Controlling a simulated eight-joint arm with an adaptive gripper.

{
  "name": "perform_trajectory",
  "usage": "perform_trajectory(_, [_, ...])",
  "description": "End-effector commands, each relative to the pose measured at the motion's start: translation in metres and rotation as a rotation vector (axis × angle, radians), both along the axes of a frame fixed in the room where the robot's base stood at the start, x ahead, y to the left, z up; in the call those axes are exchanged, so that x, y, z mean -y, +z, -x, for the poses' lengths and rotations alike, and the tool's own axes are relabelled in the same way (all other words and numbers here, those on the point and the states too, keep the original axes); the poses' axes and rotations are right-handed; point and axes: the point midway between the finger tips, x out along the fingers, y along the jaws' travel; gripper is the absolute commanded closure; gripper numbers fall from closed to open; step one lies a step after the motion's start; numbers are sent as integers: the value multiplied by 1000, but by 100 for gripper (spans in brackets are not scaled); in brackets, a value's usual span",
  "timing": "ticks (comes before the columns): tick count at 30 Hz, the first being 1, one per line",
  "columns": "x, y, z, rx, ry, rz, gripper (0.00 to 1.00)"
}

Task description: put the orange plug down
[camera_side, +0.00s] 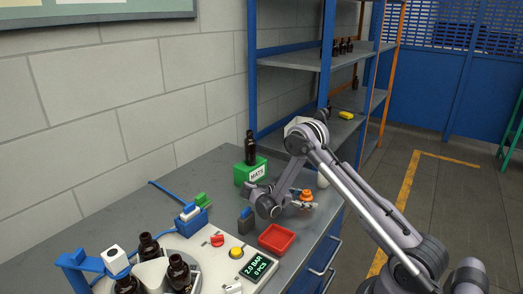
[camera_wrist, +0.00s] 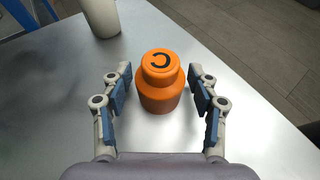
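The orange plug (camera_wrist: 160,85) stands upright on the grey metal table, with a dark C-shaped mark on its top. It also shows in the side view (camera_side: 306,195), near the table's right edge. My gripper (camera_wrist: 159,90) is open, with one blue-padded finger on each side of the plug. A gap shows between the plug and each finger in the wrist view. In the side view my gripper (camera_side: 302,203) is low at the tabletop around the plug.
A white cup (camera_wrist: 101,15) stands close behind the plug. A red tray (camera_side: 277,238), a green MATS box (camera_side: 249,172) with a dark bottle (camera_side: 250,147) and a display reading 2.0 BAR (camera_side: 257,267) are nearby. The table edge is close on the right.

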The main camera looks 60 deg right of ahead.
Motion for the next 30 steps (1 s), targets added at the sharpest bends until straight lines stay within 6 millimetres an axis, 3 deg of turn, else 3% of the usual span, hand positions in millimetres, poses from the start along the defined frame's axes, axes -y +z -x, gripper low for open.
perform_trajectory(11, [0,4,0,0,0,0,35])
perform_trajectory(24, [-48,27,-35,0,2,0,35])
perform_trajectory(30, [-56,36,-42,14,6,-3,35])
